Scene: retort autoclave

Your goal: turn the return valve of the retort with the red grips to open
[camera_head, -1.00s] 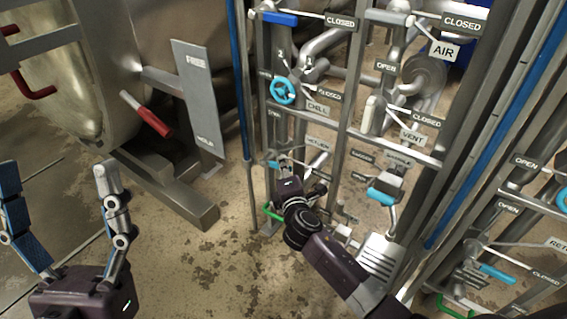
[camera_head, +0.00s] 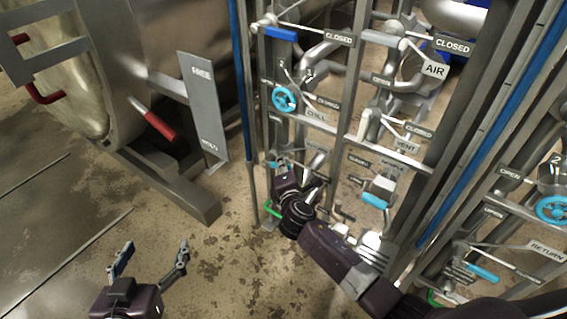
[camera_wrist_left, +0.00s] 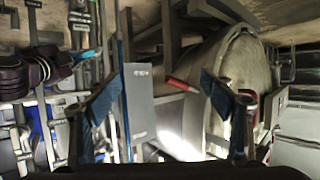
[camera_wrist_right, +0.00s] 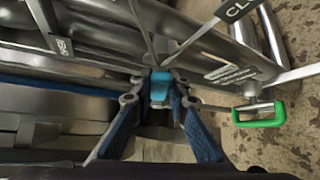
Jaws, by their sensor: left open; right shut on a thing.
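The retort (camera_head: 92,85) with red grips (camera_head: 155,127) stands at the upper left of the head view. To its right, the valve rack holds a light blue lever handle (camera_head: 274,164), low on the left column by a partly hidden label (camera_head: 317,152). My right gripper (camera_head: 283,172) is shut on this handle. In the right wrist view the light blue handle (camera_wrist_right: 160,86) sits between the fingertips (camera_wrist_right: 160,98). The right gripper hides much of the valve body. My left gripper (camera_head: 148,258) is open and empty over the floor at the lower left.
A blue handwheel (camera_head: 284,99) by the CHILL label (camera_head: 316,116) sits above. A green handle (camera_head: 270,211) is just below my right gripper. Another rack with a RETURN label (camera_head: 547,250) stands at right. The floor (camera_head: 75,225) at left is clear.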

